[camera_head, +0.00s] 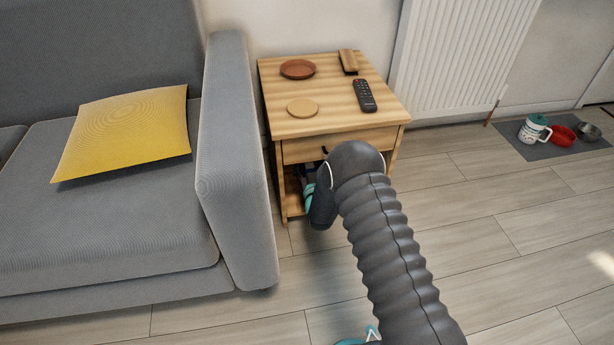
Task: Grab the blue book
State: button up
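I cannot make out a blue book in the head view. A wooden side table (338,123) stands beside the sofa, with a drawer and an open lower compartment (293,193). My arm reaches toward that compartment and covers much of the table's front. My gripper (309,172) is mostly hidden behind my arm, at the left part of the lower opening. Only small dark parts show there, so I cannot tell whether it is open or holds anything. The compartment's contents are shaded and hidden.
On the tabletop are a brown dish (298,69), a round coaster (302,108), a remote (365,96) and a small wooden object (348,62). A grey sofa (236,165) borders the table's left. A radiator (460,50) is behind right.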

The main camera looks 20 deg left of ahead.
grip_shut()
jog(key=shift+r, duration=0.15)
